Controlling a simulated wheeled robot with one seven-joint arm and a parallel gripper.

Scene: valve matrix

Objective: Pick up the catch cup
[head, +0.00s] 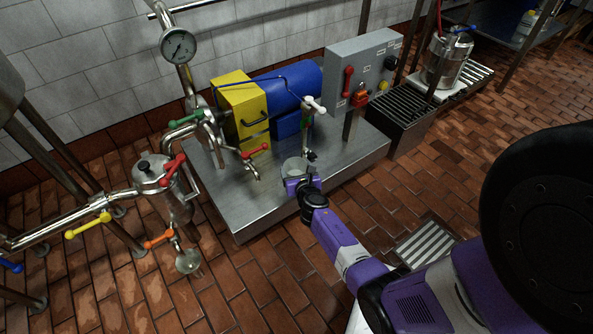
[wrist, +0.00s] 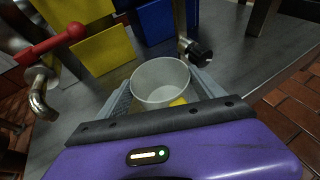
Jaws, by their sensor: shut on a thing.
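The catch cup (wrist: 160,82) is a light grey, open-topped cup, seen from above in the wrist view. My gripper (wrist: 158,98) has one grey finger on each side of it and is shut on it. A patch of yellow shows at the cup's lower right, just in front of the purple gripper body. In the head view the cup (head: 294,167) is small and pale, at the end of my purple arm over the steel platform. My gripper (head: 297,178) partly hides it there. I cannot tell whether the cup touches the platform.
The steel platform (head: 235,205) carries a yellow box (head: 240,105) and a blue motor (head: 287,83). A white-handled valve (head: 313,105) stands close behind the cup. A red-handled spout (head: 253,153) is to its left. A grey control box (head: 362,65) stands behind right.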

